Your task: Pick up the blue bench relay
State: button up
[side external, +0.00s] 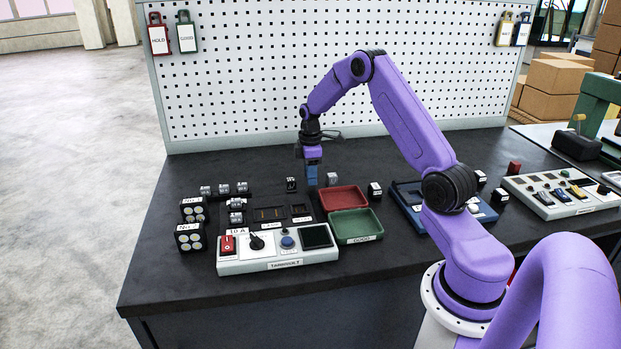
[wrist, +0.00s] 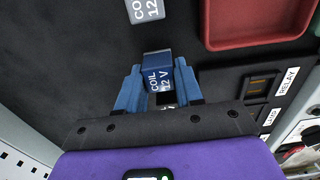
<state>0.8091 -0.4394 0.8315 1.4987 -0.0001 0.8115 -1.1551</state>
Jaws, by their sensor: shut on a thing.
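The blue bench relay (wrist: 158,75) is a small dark blue block marked "COIL 12 V" in the wrist view. My gripper (wrist: 159,84) is shut on it, with one blue finger against each side. In the side external view my gripper (side external: 312,172) points straight down, low over the dark bench, left of the red tray. There the relay is hard to tell from the blue fingers, and I cannot tell whether it touches the bench.
A grey block (side external: 332,179), also marked "COIL 12" in the wrist view (wrist: 146,10), stands close by. A red tray (side external: 344,198), a green tray (side external: 355,224) and a white test panel (side external: 280,262) lie in front. A pegboard (side external: 240,75) rises behind.

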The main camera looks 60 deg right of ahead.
jog(key=s+a+r, duration=0.6)
jog(key=s+r, duration=0.5)
jog(key=s, duration=0.1)
jog(key=shift+s+a+r, duration=0.2)
jog(key=shift+s+r, duration=0.05)
jog(key=shift+s, duration=0.05)
send_over(298, 210)
jog(key=shift+f, duration=5.4)
jog(key=shift+f, duration=0.35)
